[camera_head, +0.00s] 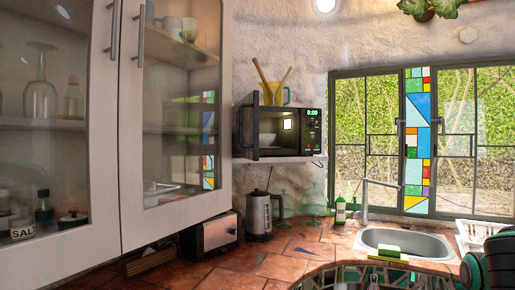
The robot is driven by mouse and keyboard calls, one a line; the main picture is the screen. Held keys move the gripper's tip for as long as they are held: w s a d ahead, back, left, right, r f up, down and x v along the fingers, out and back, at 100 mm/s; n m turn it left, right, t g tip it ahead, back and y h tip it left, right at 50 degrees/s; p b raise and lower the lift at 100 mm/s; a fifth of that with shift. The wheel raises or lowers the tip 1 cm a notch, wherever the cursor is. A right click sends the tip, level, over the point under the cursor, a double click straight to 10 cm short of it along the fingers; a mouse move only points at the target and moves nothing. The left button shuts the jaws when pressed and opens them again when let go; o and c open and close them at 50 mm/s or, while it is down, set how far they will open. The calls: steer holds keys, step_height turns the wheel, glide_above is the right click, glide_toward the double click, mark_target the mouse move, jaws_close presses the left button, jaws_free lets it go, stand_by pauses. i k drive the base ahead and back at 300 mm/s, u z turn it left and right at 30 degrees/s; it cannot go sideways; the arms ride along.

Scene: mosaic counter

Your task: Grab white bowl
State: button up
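A small white bowl (267,140) shows inside the black microwave (311,133) on the wall shelf, in the head view. It sits low in the left part of the microwave's cavity. The microwave's dark door (248,128) seems to stand out at the left side, but I cannot tell for sure how far it is open. My gripper is not in view. A black and green part at the lower right edge seems to be my arm, far from the bowl.
A yellow container (273,94) with utensils stands on the microwave. Glass-fronted cabinets (128,200) fill the left. Below are a toaster (210,234), a kettle (259,217) and a green bottle (340,210). A sink (425,244) with a tap and a white rack (470,232) is at right.

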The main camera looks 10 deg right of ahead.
mark_target(266, 140)
steer(key=z, duration=1.45)
steer(key=i, duration=2)
steer(key=u, duration=2.3)
steer(key=i, duration=0.4)
steer(key=u, duration=0.2)
